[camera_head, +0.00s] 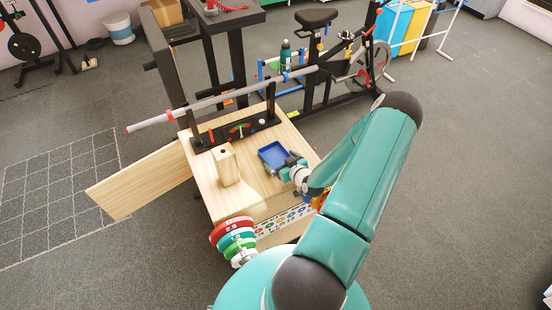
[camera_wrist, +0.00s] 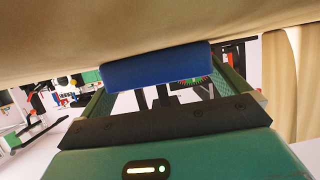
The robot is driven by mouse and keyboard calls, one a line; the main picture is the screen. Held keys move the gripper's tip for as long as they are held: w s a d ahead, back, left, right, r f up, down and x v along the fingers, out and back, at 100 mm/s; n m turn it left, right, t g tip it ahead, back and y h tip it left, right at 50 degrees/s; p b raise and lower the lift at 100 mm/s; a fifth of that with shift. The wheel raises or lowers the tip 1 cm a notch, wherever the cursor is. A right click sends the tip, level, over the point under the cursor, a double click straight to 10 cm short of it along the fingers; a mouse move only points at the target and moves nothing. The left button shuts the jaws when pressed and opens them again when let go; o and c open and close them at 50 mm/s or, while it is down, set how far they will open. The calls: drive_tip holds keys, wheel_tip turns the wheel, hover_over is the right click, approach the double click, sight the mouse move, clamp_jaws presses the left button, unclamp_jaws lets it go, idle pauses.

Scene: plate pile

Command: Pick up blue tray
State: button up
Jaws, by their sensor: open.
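The blue tray (camera_head: 273,154) lies on the light wooden table top (camera_head: 257,187), right of the wooden block. In the wrist view its blue side (camera_wrist: 156,66) spans the space between my fingers, ahead of the dark palm edge. My gripper (camera_head: 290,165) is at the tray's near right edge in the head view. In the wrist view my gripper (camera_wrist: 172,88) is open, with a green finger on each side of the tray. Whether the fingers touch the tray I cannot tell.
A wooden block (camera_head: 226,167) stands left of the tray. Behind it is a black rack (camera_head: 238,131) under a grey bar (camera_head: 215,99). Coloured weight plates (camera_head: 233,238) hang at the table's near left corner. A plank (camera_head: 135,187) sticks out left. An exercise bike (camera_head: 330,70) stands behind.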

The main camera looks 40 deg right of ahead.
sight(279, 163)
drive_tip(key=shift+x, duration=0.75)
drive_tip(key=c, duration=0.7)
drive_tip(key=shift+r, duration=0.1)
drive_tip(key=shift+r, duration=4.95)
